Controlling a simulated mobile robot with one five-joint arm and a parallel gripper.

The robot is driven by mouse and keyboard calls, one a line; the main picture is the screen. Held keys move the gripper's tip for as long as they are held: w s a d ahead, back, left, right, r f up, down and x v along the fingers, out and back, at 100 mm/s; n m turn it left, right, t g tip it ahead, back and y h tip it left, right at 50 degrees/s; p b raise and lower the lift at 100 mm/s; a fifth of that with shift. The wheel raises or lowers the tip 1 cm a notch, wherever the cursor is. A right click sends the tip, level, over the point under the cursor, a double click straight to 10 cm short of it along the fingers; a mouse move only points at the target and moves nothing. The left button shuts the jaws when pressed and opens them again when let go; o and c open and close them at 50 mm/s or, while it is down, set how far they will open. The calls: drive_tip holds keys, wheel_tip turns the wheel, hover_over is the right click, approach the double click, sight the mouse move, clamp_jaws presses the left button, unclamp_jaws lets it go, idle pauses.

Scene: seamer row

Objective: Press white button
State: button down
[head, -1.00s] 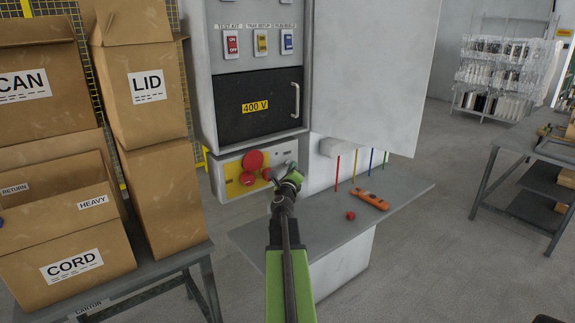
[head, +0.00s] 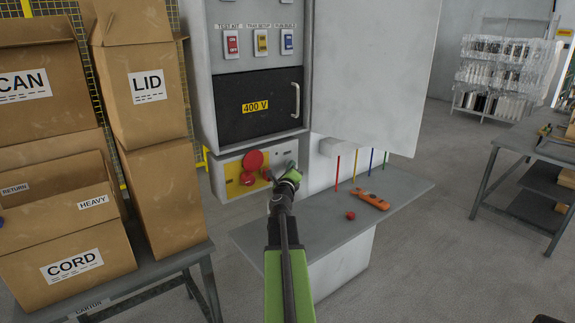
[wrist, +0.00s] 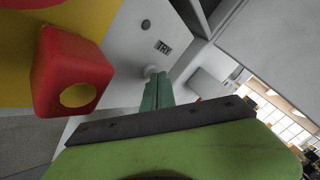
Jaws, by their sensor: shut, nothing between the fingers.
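A small white round button (wrist: 150,71) sticks out of the pale panel in the wrist view, below a short dark label. My gripper (wrist: 154,78) is shut and empty, its green fingertips right at this button and overlapping its lower side. I cannot tell whether they touch or press it. In the head view my gripper (head: 291,167) is at the right part of the low control panel (head: 228,165), and it hides the button there.
On the panel's yellow part are a red round knob (head: 253,160) and a red block-shaped part (wrist: 72,78), close left of my gripper. A grey shelf (head: 315,225) below holds a red knob (head: 350,215) and an orange tool (head: 372,200). Cardboard boxes (head: 155,190) stand left.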

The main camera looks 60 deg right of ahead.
idle(0.5)
drive_tip(key=shift+s+a, duration=0.25)
drive_tip(key=shift+s, duration=0.5)
drive_tip(key=s, duration=0.1)
drive_tip(key=s+a, duration=0.1)
drive_tip(key=s, duration=0.2)
drive_tip(key=shift+s+a, duration=0.3)
drive_tip(key=shift+s, duration=0.05)
